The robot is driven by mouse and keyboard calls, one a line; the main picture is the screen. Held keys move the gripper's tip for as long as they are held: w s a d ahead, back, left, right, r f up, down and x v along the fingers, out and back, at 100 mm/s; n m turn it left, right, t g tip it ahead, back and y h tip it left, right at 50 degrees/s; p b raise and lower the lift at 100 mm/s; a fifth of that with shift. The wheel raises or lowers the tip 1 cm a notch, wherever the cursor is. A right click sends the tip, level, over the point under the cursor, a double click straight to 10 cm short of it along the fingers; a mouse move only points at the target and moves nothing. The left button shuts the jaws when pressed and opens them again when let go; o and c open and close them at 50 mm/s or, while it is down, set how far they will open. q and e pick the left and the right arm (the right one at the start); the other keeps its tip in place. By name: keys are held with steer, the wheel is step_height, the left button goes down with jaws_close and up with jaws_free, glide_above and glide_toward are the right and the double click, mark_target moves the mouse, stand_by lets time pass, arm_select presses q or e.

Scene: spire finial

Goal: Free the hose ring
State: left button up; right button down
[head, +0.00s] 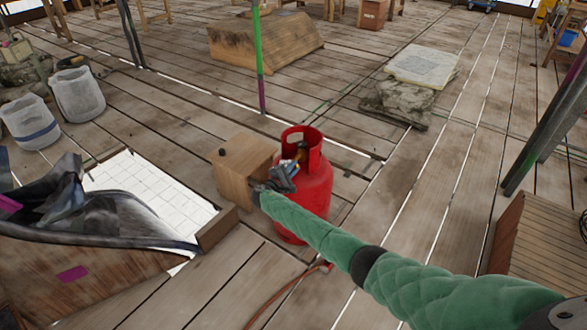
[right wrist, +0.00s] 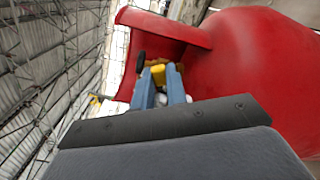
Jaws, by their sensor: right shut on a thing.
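A red gas cylinder (head: 312,190) stands upright on the plank floor, with an open-sided collar around its top. The cylinder (right wrist: 265,60) fills the right of the right wrist view. My right gripper (head: 297,164) reaches into the collar opening. In the right wrist view its blue-grey fingers are shut on a small yellow fitting (right wrist: 159,72). A dark knob (right wrist: 140,62) shows just left of the fitting. An orange-red hose (head: 284,295) lies on the floor near the cylinder's foot. I cannot make out a separate ring on it. My left gripper is out of view.
A wooden box (head: 237,177) stands close to the cylinder's left side. A floor opening with white tiles (head: 150,190) and a dark crumpled sheet (head: 95,215) lie farther left. A green and purple pole (head: 259,65) rises behind. The planks right of the cylinder are clear.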

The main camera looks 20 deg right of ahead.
steer(key=shift+a, duration=0.1)
steer(key=c, duration=1.7)
jaws_free()
steer(key=shift+v, duration=3.9)
